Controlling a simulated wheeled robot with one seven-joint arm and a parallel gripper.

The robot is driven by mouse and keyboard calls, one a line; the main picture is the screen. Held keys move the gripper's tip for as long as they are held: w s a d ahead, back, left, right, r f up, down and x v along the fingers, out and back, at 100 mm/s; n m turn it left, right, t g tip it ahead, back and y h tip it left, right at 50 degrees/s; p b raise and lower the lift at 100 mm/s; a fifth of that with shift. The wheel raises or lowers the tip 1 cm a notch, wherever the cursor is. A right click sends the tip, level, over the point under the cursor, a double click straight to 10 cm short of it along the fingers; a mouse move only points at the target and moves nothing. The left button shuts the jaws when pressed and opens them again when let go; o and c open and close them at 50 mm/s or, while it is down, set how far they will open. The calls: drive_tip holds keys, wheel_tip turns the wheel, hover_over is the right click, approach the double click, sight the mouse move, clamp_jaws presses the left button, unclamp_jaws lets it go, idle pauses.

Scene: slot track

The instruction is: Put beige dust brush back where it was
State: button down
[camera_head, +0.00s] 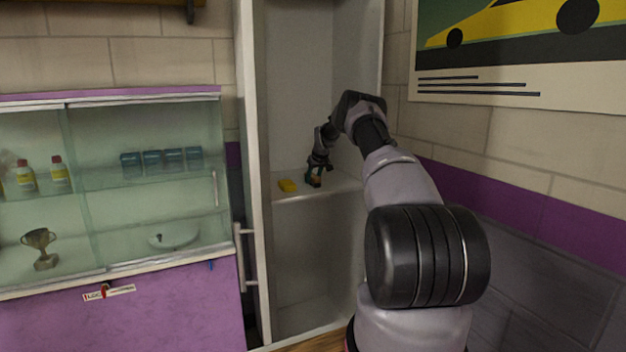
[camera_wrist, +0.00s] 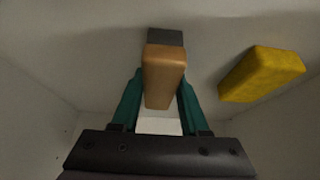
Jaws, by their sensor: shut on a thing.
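My gripper (camera_head: 315,174) reaches into the open tall cabinet, at its middle shelf (camera_head: 325,188). In the wrist view its green fingers are shut on the beige dust brush (camera_wrist: 164,75), which has a tan handle block and a dark part at its far end. In the head view the brush is too small and dark to make out clearly between the fingers. It is at or just above the shelf; I cannot tell whether it touches. A yellow block, perhaps a sponge (camera_head: 288,185), lies on the shelf to the left of my gripper. It also shows at the right in the wrist view (camera_wrist: 262,74).
The cabinet's side wall (camera_head: 254,170) stands close on the left. A glass display case (camera_head: 150,190) with bottles, blue boxes, a trophy and a white dish stands further left. A brick wall with a car poster (camera_head: 520,60) is on the right. The lower cabinet compartment looks empty.

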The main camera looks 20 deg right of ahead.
drive_tip(key=shift+f, duration=0.1)
drive_tip(key=shift+c, duration=2.1)
unclamp_jaws()
drive_tip(key=s+a+r, duration=0.4)
drive_tip(key=s+r, duration=0.3)
drive_tip(key=r, duration=0.5)
drive_tip(key=s+a+r, duration=0.5)
drive_tip(key=s+r, duration=0.1)
drive_tip(key=r, duration=0.5)
drive_tip(key=s+a+r+m, duration=0.1)
drive_tip(key=s+a+r, duration=0.35)
drive_tip(key=s, duration=0.35)
drive_tip(key=s+a+r, duration=0.4)
drive_tip(key=s+r, duration=0.2)
drive_tip(key=s, duration=0.2)
drive_tip(key=s+a+m+y, duration=0.1)
drive_tip(key=s+a, duration=0.3)
drive_tip(key=s, duration=1.2)
drive_tip(key=s+a+f+m+t, duration=0.1)
drive_tip(key=s+a, duration=0.3)
drive_tip(key=s, duration=1.2)
drive_tip(key=shift+s+f+m+y, duration=0.25)
drive_tip(key=shift+m+y, duration=0.15)
drive_tip(key=shift+m, duration=0.4)
